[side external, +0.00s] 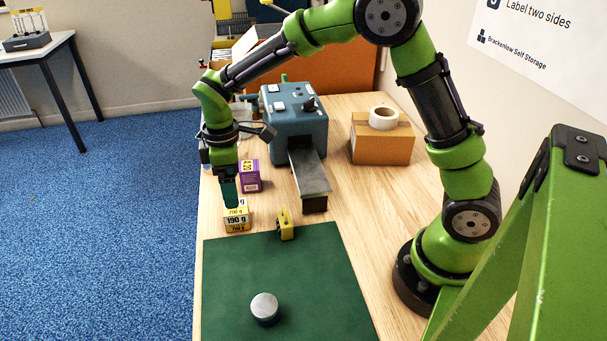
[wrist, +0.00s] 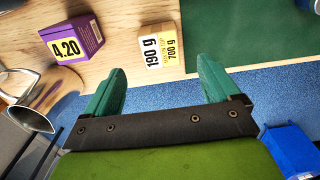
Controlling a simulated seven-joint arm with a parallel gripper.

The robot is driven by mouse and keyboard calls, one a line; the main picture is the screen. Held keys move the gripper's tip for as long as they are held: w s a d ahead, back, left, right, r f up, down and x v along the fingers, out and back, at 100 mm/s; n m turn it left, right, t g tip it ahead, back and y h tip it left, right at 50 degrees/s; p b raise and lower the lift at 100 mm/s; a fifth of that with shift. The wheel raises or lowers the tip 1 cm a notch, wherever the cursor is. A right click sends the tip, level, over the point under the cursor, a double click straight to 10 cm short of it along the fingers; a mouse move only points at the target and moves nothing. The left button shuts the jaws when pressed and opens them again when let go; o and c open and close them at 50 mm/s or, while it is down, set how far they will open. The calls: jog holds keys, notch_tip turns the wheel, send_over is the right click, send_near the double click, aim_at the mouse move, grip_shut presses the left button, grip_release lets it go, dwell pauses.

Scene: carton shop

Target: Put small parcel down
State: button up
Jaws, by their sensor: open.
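A small parcel (side external: 238,222), pale with yellow and white "190 g" and "700 g" labels, rests on the wooden table just beyond the green mat's far left corner. In the wrist view the parcel (wrist: 161,47) lies past the fingertips, in line with the gap between them. My gripper (side external: 230,203) points down by the parcel and overlaps its top in the side view. Its two green fingers (wrist: 161,80) are spread wide, with nothing between them. The exact clearance to the parcel cannot be told.
A purple "4.20" box (side external: 250,177) stands behind the parcel. A yellow object (side external: 285,225) is to its right. A blue machine (side external: 290,112) with a grey platform stands behind. The green mat (side external: 320,280) holds only a metal weight (side external: 265,308). The table's left edge is close.

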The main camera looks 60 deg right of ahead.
jog(key=s+d+r+m+t+y, duration=0.1)
jog(key=s+d+r+m+t, duration=0.15)
jog(key=s+r, duration=0.35)
jog(key=s+d+r+m+t, duration=0.1)
jog(key=s+r+m, duration=0.25)
jog(key=r, duration=0.35)
jog(key=s+d+r+m+t, duration=0.1)
jog(key=s+m+t, duration=0.1)
jog(key=s, duration=0.3)
jog(key=s+d+m+t+y, duration=0.1)
jog(key=s+m, duration=0.4)
jog(key=shift+d+r+t, duration=0.25)
jog(key=shift+r+t, duration=0.1)
